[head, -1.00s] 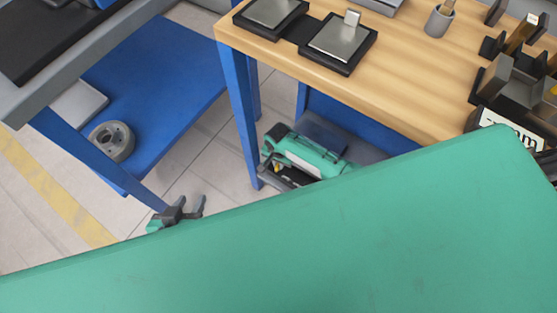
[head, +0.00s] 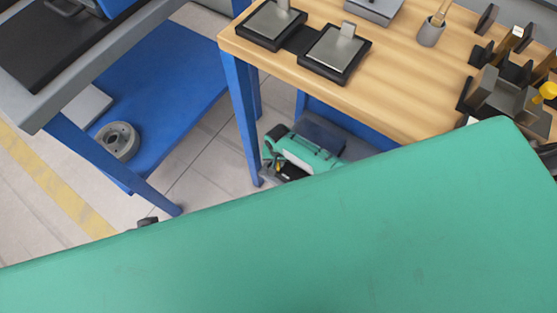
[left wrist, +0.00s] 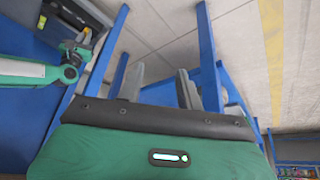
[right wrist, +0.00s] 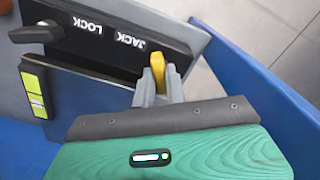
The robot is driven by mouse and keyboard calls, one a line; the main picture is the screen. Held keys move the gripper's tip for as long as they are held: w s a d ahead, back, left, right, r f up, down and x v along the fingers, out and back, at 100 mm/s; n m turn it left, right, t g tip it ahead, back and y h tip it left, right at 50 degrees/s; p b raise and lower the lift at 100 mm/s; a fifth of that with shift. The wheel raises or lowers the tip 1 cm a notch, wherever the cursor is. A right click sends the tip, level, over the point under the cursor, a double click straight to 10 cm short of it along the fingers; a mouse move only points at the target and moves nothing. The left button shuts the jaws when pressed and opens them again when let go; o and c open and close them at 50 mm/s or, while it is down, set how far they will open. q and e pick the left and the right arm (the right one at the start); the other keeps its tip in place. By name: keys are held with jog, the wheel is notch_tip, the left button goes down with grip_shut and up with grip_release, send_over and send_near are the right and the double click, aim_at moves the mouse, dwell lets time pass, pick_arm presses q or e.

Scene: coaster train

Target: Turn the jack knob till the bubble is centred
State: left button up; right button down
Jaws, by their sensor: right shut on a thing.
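In the right wrist view, the yellow jack knob (right wrist: 177,76) sits by the JACK label on a black panel (right wrist: 110,42). My right gripper (right wrist: 163,85) is shut on the knob, with a finger on each side of it. A yellow-green level vial (right wrist: 34,90) with dark lines is at the left; I cannot clearly tell where its bubble lies. In the head view my right gripper (head: 278,168) is low beside the wooden table. My left gripper (left wrist: 161,85) is open and empty in the left wrist view; in the head view only a dark bit (head: 148,222) shows.
A black lever (right wrist: 36,33) stands by the LOCK label. The wooden table (head: 400,85) carries square plates, a cup and dark blocks. A blue shelf (head: 175,105) holds a grey ring (head: 117,141). A large green surface hides the lower head view.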

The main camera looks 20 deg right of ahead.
jog(key=shift+n, duration=0.9)
pick_arm(q)
jog(key=shift+s+a+f+g+p, duration=0.1)
jog(key=shift+a+f+g+p, duration=0.15)
jog(key=shift+f+p, duration=0.15)
jog(key=shift+s+a+f+g+p, duration=0.1)
jog(key=shift+a+f+g+p, duration=0.2)
jog(key=shift+f, duration=0.2)
pick_arm(e)
jog(key=shift+n, duration=1.9)
pick_arm(q)
jog(key=shift+d, duration=0.1)
pick_arm(e)
jog(key=c, duration=1.4)
grip_release()
jog(key=shift+c, duration=0.2)
jog(key=shift+r, duration=0.1)
